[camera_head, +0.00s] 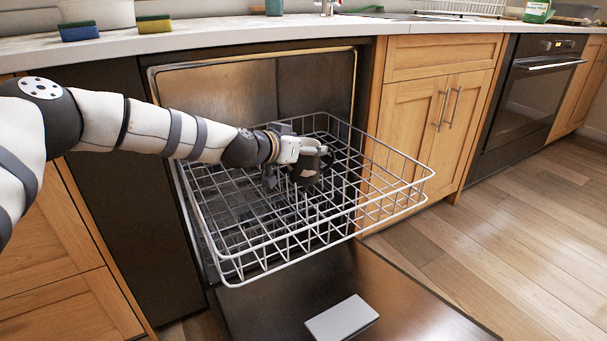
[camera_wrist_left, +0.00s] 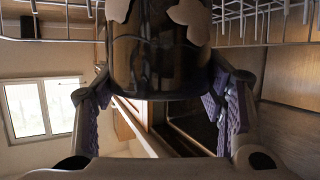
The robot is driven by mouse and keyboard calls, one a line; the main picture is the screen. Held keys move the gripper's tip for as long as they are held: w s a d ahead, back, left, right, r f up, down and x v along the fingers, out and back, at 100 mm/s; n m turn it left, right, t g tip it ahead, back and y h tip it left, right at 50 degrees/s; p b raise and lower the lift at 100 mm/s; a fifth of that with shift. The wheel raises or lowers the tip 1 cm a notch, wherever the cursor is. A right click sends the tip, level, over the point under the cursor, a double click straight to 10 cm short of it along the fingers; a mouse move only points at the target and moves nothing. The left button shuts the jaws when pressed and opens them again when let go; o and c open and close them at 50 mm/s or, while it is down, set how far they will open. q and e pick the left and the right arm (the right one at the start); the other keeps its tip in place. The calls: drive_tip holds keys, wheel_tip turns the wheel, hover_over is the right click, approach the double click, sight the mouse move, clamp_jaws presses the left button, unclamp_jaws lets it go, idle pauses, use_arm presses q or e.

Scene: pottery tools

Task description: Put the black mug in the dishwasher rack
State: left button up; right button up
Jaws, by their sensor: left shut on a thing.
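The black mug (camera_head: 308,172) is in my left gripper (camera_head: 301,164), within the outline of the white wire dishwasher rack (camera_head: 392,149) and over its middle. In the left wrist view the mug (camera_wrist_left: 158,60) is dark and glossy, with pale patches on its far part, and sits between the two purple-padded fingers of the left gripper (camera_wrist_left: 160,98). The rack's wires (camera_wrist_left: 262,14) show past the mug at the top of that view. I cannot tell whether the mug touches the rack's tines. My right gripper is not in view.
The dishwasher door (camera_head: 420,310) is folded down under the pulled-out rack. Wooden cabinets (camera_head: 425,120) stand to the right, then an oven (camera_head: 535,95). Sponges (camera_head: 155,23) lie on the counter above. The rest of the rack looks empty.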

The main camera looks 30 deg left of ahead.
use_arm(q)
wheel_tip(320, 180, down, 4)
drive_tip(key=shift+f+b, duration=0.1)
drive_tip(key=shift+b, duration=0.75)
drive_tip(key=shift+r, duration=0.35)
drive_tip(key=shift+f, duration=0.25)
drive_tip(key=o, duration=1.9)
drive_tip(key=shift+s+r, duration=0.1)
drive_tip(key=shift+r, duration=0.25)
drive_tip(key=p+v, duration=0.5)
drive_tip(key=v, duration=0.6)
drive_tip(key=shift+s, duration=0.45)
